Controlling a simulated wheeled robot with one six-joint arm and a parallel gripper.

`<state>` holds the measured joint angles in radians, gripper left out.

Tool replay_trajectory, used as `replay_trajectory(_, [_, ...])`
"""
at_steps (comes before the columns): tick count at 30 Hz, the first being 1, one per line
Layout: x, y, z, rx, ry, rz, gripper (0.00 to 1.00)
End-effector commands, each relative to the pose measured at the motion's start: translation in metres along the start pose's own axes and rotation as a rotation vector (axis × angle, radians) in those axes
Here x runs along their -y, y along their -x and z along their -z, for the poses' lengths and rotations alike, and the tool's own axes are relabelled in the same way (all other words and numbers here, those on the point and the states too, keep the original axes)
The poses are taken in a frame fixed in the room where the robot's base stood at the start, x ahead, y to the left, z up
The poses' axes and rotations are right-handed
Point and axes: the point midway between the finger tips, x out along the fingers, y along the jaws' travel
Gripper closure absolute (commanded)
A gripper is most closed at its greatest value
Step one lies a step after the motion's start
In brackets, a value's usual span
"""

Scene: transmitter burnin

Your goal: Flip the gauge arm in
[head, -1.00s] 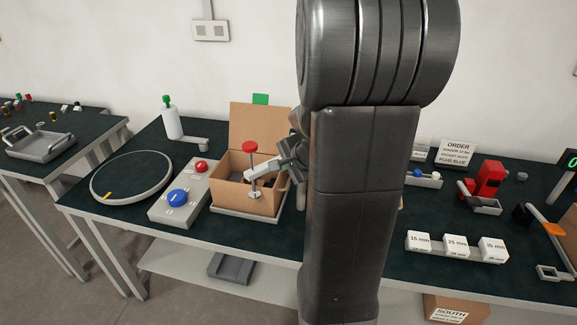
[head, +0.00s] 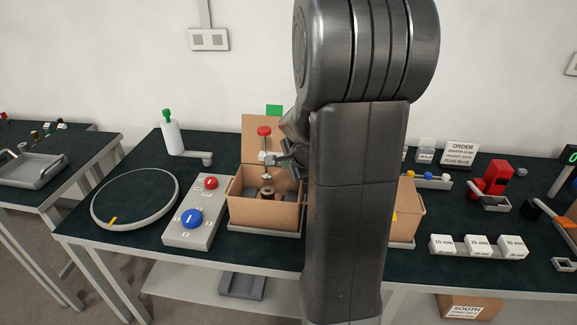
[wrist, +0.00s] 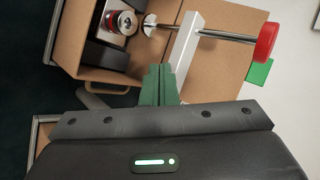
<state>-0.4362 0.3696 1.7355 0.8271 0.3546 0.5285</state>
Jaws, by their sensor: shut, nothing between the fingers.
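The gauge arm is a pale grey bar (wrist: 184,52) crossing the open cardboard box in the wrist view. It carries a rod with a red knob (head: 264,131) on top and a small metal disc (head: 267,176) at the bottom. In the head view the disc is above a round metal part with a red ring (head: 267,192) inside the box; in the wrist view that part (wrist: 122,22) shows beside the disc. My gripper (wrist: 160,86) is shut and empty, its green fingertips close beside the bar. I cannot tell whether they touch it.
The cardboard box (head: 258,214) stands with its back flap up. Left of it are a control box (head: 194,237) with a blue knob and red button, a round ring plate (head: 133,226) and a white bottle (head: 171,138). White blocks (head: 478,245) and a red device (head: 492,178) stand right.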

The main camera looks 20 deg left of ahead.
Motion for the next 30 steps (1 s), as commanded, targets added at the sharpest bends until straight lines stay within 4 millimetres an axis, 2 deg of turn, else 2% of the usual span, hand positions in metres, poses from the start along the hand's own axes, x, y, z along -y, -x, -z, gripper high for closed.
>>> replay_trajectory(10, [0.0093, -0.01, 0.0033, 0.001, 0.002, 0.0, 1.0])
replay_trajectory(30, [0.0108, -0.0106, 0.005, -0.001, 0.002, 0.004, 1.0])
